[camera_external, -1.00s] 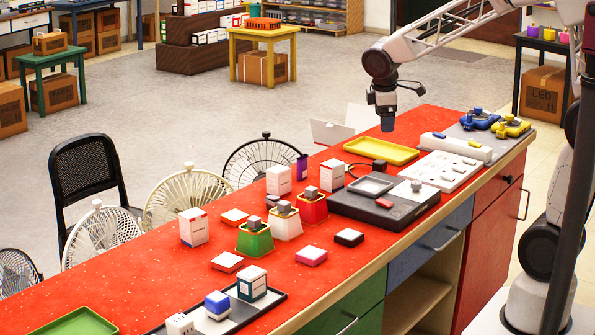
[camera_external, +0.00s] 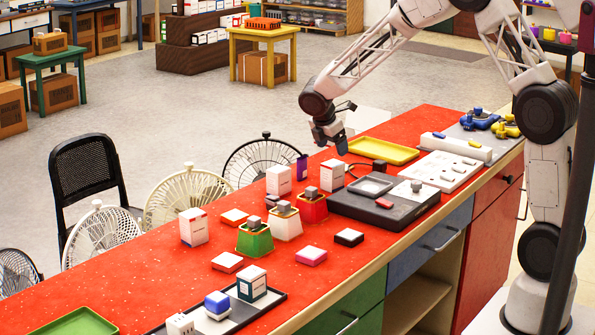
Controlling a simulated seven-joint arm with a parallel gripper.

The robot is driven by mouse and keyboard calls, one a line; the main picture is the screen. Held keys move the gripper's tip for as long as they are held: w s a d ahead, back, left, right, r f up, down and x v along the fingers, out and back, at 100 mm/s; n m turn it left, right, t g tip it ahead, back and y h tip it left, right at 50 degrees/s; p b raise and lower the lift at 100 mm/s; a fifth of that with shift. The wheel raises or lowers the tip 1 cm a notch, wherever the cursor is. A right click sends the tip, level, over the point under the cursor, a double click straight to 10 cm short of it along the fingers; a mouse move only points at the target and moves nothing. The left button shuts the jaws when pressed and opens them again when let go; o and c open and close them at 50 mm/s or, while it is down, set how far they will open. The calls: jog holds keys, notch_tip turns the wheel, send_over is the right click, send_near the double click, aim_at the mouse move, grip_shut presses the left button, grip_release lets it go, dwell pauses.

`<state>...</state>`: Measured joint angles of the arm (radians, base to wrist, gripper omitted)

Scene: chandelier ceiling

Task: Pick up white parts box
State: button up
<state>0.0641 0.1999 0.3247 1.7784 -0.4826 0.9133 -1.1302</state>
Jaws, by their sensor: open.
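The white parts box (camera_external: 286,228), a small tapered bin with a grey block on top, stands on the red counter (camera_external: 130,270). It is between a green bin (camera_external: 255,243) at its front left and a red bin (camera_external: 313,212) at its back right, both close beside it. My gripper (camera_external: 342,150) is open and empty. It hangs above the far part of the counter, up and to the right of the white parts box and well apart from it. Its fingers are small and dark in this view.
White cartons (camera_external: 279,182) stand behind the bins. A dark scale-like device (camera_external: 345,205) lies to the right, with a yellow tray (camera_external: 383,150) beyond it. Small pink (camera_external: 311,256) and black blocks (camera_external: 349,237) lie in front. The counter's left part has free room.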

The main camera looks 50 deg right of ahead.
aim_at(333, 163)
jog(key=shift+w+d+f+n, duration=0.15)
jog(key=shift+w+f+n, duration=0.05)
jog(key=shift+w+f, duration=0.3)
jog(key=shift+w+d+f+n, duration=0.15)
jog(key=shift+w+f+n, duration=0.05)
jog(key=shift+w+f, duration=0.25)
jog(key=shift+x, duration=1.35)
jog(key=shift+s+f, duration=0.1)
jog(key=shift+f, duration=0.05)
jog(key=shift+x, duration=2.45)
jog(key=shift+s, duration=0.1)
